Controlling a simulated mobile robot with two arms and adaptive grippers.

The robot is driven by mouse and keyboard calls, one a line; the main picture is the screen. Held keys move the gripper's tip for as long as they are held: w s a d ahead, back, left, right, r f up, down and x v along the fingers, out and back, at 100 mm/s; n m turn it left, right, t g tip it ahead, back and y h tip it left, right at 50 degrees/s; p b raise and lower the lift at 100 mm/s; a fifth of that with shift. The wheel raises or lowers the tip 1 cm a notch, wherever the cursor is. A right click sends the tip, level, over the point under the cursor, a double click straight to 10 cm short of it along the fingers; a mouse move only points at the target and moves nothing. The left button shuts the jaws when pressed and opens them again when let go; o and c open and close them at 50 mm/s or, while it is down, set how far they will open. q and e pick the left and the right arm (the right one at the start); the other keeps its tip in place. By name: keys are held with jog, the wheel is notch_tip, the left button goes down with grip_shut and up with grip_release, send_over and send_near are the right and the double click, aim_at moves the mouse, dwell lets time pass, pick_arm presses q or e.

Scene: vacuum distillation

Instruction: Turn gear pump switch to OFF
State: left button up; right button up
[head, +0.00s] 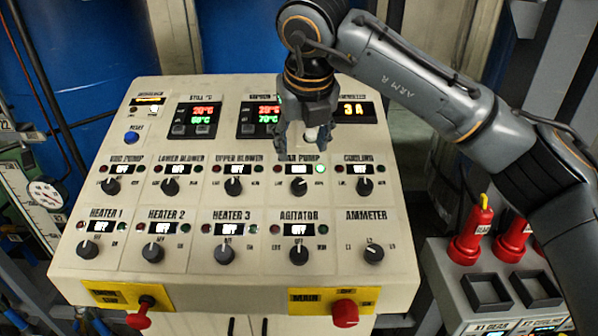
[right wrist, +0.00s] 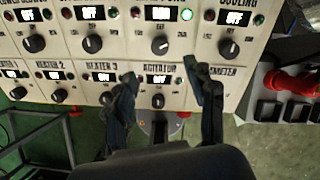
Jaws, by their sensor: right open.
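The control panel (head: 140,215) has two rows of black rotary knobs. The upper-row knob (head: 298,186) fourth from the left has a partly covered label ending in "PUMP", and its green lamp (head: 320,169) is lit. Its pointer tilts up and right. It also shows in the right wrist view (right wrist: 159,45), beyond the fingertips. My right gripper (head: 305,135) is open and empty, above this knob in the picture and covering part of its label. In the right wrist view its two fingers (right wrist: 166,88) are spread apart, touching no knob. My left gripper is not in view.
Neighbouring knobs are close: upper blower (head: 233,187) at left, cooling (head: 365,186) at right, agitator (head: 299,255) below. Red handles stick out at the panel's front edge (head: 345,313). A grey box with red plugs (head: 470,240) stands at right. Blue drums (head: 80,60) are behind.

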aim_at(299, 183)
jog(key=p+x, duration=0.5)
jog(key=x, duration=0.6)
jog(key=shift+f, duration=0.55)
jog(key=shift+c, duration=1)
jog(key=c, duration=0.9)
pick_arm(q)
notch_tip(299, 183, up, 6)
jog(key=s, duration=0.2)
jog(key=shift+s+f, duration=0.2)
pick_arm(e)
jog(key=shift+c, duration=0.2)
